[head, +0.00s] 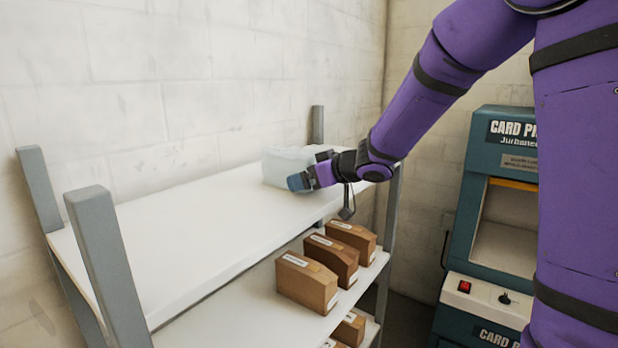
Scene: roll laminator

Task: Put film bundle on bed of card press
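The film bundle, a pale translucent block (275,166), is at the far right end of the white top shelf, near the wall. My gripper (301,176) is at its right side, with a blue-tipped finger in front of its near face. The other finger is hidden, and I cannot tell whether the gripper is closed on the bundle or whether the bundle touches the shelf. The teal card press (489,148) stands at the right, partly hidden by my purple arm. Its bed (502,262) shows only in part through the front opening.
The white top shelf (180,240) is otherwise bare, with grey corner posts (105,265). Several brown cartons (305,281) stand on the shelves below. The press front has a red switch (464,286) and a dark knob (504,298). A gap of floor lies between rack and press.

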